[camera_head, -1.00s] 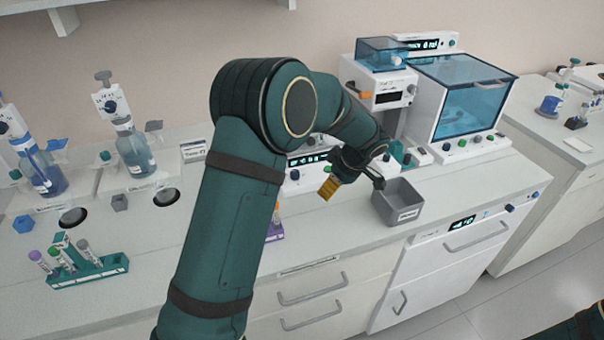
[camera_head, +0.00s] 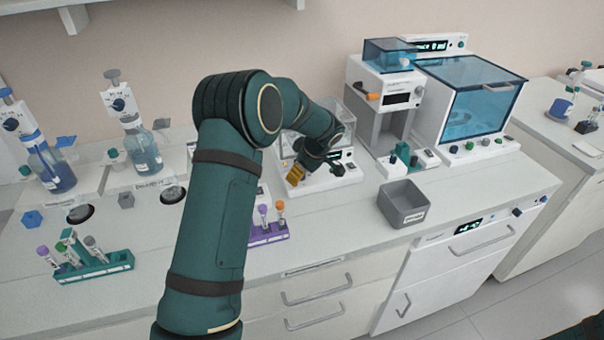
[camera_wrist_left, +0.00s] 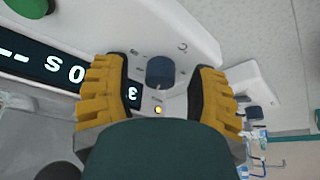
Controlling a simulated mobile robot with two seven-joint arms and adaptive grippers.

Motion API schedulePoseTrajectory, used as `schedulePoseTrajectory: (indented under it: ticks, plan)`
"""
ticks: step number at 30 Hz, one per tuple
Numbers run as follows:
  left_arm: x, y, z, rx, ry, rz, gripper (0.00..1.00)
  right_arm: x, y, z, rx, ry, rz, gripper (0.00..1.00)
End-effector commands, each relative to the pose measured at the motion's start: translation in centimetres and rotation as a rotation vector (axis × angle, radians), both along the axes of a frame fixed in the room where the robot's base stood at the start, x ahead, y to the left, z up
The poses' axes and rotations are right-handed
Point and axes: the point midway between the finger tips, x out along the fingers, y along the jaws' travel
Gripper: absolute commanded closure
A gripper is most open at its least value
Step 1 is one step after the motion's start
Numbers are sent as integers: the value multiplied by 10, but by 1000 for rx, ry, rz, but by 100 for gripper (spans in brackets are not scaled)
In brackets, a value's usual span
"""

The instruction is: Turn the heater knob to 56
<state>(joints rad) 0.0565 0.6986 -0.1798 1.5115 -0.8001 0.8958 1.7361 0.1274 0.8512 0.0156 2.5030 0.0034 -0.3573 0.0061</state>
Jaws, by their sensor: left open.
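My left gripper (camera_head: 298,174) is open at the front of a white bench device with a dark display (camera_head: 345,155), which I take to be the heater. In the left wrist view, a dark blue knob (camera_wrist_left: 160,71) with a pale pointer line stands between the two yellow fingers of the gripper (camera_wrist_left: 163,80), with gaps on both sides. A small yellow light (camera_wrist_left: 158,110) glows beside the knob. The display (camera_wrist_left: 55,72) shows tilted, partly hidden characters that I cannot read for certain. In the head view my arm hides part of the device.
A grey bin (camera_head: 402,214) stands right of the device. A purple tube rack (camera_head: 268,235) stands in front of it, close to my arm. A green tube rack (camera_head: 95,268) is at the left. A blue-windowed machine (camera_head: 478,100) stands at the back right.

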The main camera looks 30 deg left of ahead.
Motion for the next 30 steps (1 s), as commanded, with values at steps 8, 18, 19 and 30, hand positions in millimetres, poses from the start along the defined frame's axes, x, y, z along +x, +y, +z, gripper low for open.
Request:
schedulePoseTrajectory:
  ticks: [8,18,19,30]
  plan:
    - [0,1,-2,0,-1,0,42,0,0,0,0,1,0,100]
    - [0,1,-2,0,-1,0,100,0,0,0,0,1,0,100]
    - [0,1,-2,0,-1,0,100,0,0,0,0,1,0,100]
    - [0,0,-2,-1,-2,-43,100,-2,0,-5,0,4,3,100]
